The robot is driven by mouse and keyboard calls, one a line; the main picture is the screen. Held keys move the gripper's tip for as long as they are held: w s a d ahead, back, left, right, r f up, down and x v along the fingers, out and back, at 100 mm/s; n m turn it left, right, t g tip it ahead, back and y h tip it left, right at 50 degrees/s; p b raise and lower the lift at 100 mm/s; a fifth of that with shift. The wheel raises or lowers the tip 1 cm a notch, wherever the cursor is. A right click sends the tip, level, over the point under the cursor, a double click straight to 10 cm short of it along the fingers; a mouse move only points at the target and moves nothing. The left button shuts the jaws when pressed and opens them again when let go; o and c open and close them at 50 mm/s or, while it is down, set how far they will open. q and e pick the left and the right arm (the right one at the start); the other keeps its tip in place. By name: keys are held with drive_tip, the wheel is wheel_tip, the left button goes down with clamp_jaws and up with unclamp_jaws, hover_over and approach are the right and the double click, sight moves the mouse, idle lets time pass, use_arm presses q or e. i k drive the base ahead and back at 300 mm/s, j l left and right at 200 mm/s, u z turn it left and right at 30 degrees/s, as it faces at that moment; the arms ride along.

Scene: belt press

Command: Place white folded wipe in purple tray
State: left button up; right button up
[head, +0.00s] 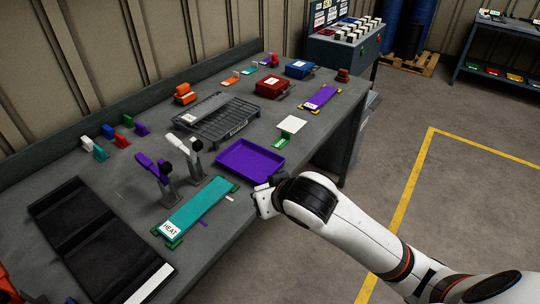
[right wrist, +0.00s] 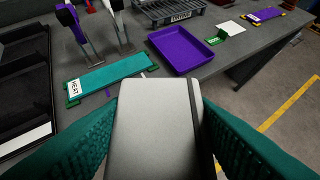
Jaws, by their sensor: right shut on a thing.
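My right gripper (head: 268,198) is just off the front edge of the bench, to the right of the teal HEAT strip. In the right wrist view its two teal pads are closed on the sides of a pale grey-white flat block with a dark seam, which looks like the white folded wipe (right wrist: 155,125). In the head view the wipe is hard to separate from the gripper. The purple tray (head: 250,159) lies empty on the bench, just beyond the gripper; it also shows in the right wrist view (right wrist: 181,53). My left gripper is not in view.
The teal strip (head: 198,208) lies left of the tray, with purple and white levers (head: 157,168) behind it. A dark grey rack (head: 215,122) stands behind the tray. A green holder with a white card (head: 291,125) is to its right.

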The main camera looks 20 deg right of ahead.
sight(251, 163)
drive_tip(key=l+z, duration=0.1)
drive_tip(key=i+l+u, duration=0.1)
drive_tip(key=l, duration=0.25)
drive_tip(key=i+l+u, duration=0.1)
drive_tip(key=i+l, duration=0.2)
drive_tip(key=i+l+u, duration=0.1)
drive_tip(key=l, duration=0.3)
drive_tip(key=i+l+u, duration=0.1)
drive_tip(key=i+l, duration=0.15)
drive_tip(key=l, duration=0.15)
drive_tip(key=i+l+u, duration=0.1)
drive_tip(key=l, duration=0.3)
drive_tip(key=i, duration=0.05)
